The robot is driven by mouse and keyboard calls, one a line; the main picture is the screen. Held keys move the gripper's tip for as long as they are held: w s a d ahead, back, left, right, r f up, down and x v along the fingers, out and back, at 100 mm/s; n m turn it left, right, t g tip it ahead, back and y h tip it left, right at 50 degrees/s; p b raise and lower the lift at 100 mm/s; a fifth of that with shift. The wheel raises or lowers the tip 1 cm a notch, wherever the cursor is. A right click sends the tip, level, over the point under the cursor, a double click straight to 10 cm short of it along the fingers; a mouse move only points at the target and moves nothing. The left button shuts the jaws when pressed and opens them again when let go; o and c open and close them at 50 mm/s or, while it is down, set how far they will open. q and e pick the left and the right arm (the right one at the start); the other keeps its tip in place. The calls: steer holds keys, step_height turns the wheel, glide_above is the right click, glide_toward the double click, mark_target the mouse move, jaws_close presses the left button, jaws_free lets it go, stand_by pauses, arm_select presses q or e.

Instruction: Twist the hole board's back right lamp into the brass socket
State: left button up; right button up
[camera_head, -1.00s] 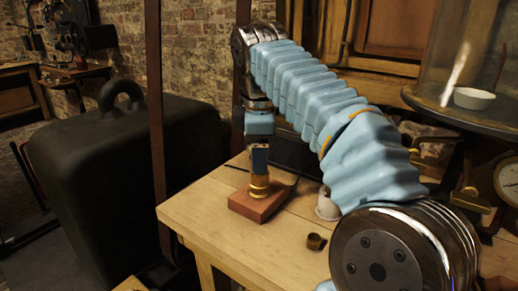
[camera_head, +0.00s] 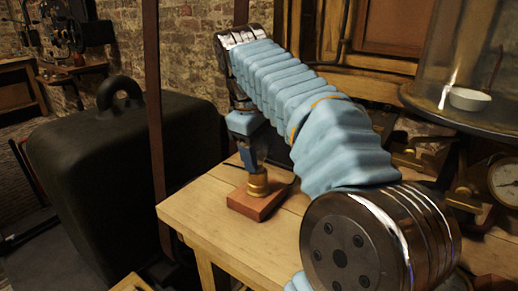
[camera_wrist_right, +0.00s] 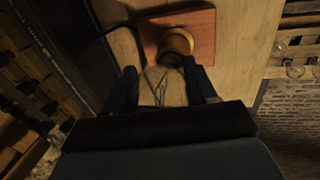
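The brass socket (camera_head: 258,186) stands upright on a reddish wooden block (camera_head: 243,205) on the table. It also shows in the right wrist view (camera_wrist_right: 177,43). My right gripper (camera_head: 252,166) is right above the socket. In the right wrist view its two dark fingers (camera_wrist_right: 160,82) stand apart, with thin wire-like lines of a clear glass lamp (camera_wrist_right: 158,86) between them. The fingers look closed on this glass, and its lower end points at the socket. How deep the lamp sits in the socket cannot be told. My left gripper is out of view.
The pale wooden table (camera_head: 195,212) is clear at its front left. A glass dome on a dark round stand (camera_head: 470,122) and a dial (camera_head: 507,180) are at the right.

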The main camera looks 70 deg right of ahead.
steer(key=o, duration=0.5)
steer(key=v, duration=0.7)
steer(key=shift+r, duration=0.25)
